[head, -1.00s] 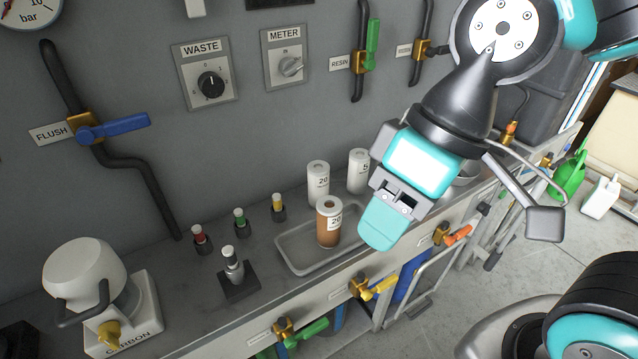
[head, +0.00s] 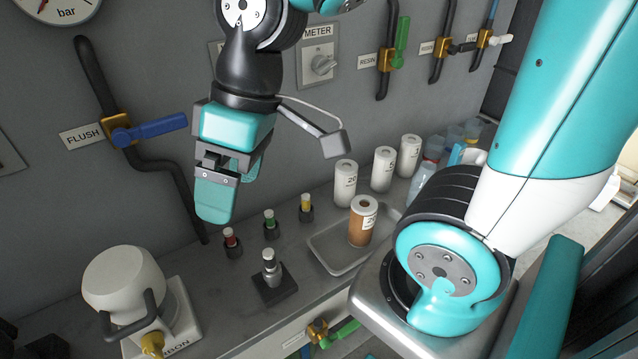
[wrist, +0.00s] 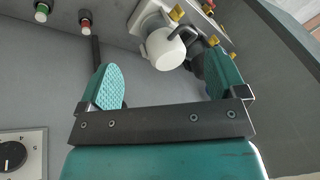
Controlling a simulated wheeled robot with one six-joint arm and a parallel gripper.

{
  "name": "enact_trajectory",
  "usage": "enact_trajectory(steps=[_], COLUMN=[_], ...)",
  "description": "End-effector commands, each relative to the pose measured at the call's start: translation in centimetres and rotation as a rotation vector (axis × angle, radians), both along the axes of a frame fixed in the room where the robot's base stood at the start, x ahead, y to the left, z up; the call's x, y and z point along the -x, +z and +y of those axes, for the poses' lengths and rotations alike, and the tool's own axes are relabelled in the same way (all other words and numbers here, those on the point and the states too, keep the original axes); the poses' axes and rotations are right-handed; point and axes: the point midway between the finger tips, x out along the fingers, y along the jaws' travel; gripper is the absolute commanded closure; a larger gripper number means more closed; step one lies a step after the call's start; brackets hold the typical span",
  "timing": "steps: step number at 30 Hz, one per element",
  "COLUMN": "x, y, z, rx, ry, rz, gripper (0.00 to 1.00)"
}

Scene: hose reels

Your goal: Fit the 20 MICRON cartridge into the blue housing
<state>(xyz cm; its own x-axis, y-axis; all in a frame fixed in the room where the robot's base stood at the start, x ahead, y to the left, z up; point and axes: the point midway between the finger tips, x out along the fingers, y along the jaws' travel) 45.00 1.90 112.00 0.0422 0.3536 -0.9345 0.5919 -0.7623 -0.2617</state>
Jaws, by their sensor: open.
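A white cartridge (head: 345,183) with a label that seems to read 20 stands upright behind the tray in the head view. A brown cartridge (head: 362,222) with a white top and a partly readable label stands in the grey tray (head: 333,262). Two more white cartridges (head: 382,170) (head: 409,156) stand to the right; their labels are too small to read. My gripper (head: 234,188) is open and empty, above the bench and left of the cartridges. Its two teal fingers are apart in the wrist view (wrist: 164,76). I cannot make out a blue housing in either view.
A white housing (head: 124,278) marked CARBON stands on the bench at lower left. Small red (head: 231,243), green (head: 270,224) and yellow (head: 306,208) capped pieces and a grey fitting (head: 271,268) stand between. The blue FLUSH handle (head: 150,131) juts from the wall near my gripper.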

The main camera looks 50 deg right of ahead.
Motion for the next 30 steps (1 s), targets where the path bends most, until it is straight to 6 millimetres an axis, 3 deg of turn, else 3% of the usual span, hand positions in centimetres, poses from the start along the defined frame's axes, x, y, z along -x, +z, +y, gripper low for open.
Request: enact_trajectory(steps=[3,7,9,12,16,18,22,26,30], x=[-5.4,-9.3,-10.1,-9.7,-7.7,-6.6,-5.5,-5.8,-6.7], y=[-0.9,-2.6,-3.7,-5.4,-7.3,-8.1,-9.0,-10.6,-13.5], z=[-6.2,-15.4,-20.7,-27.8,-34.7,-37.1,-39.3,-39.2,-38.4], rx=[0.01,0.028,0.042,0.066,0.095,0.107,0.12,0.12,0.118], ry=[-0.035,-0.041,-0.043,-0.042,-0.038,-0.035,-0.026,-0.021,-0.019], rz=[-0.046,-0.111,-0.145,-0.19,-0.235,-0.251,-0.266,-0.27,-0.268], gripper=[0.1,0.1,0.1,0.1,0.1,0.1,0.1,0.1,0.1])
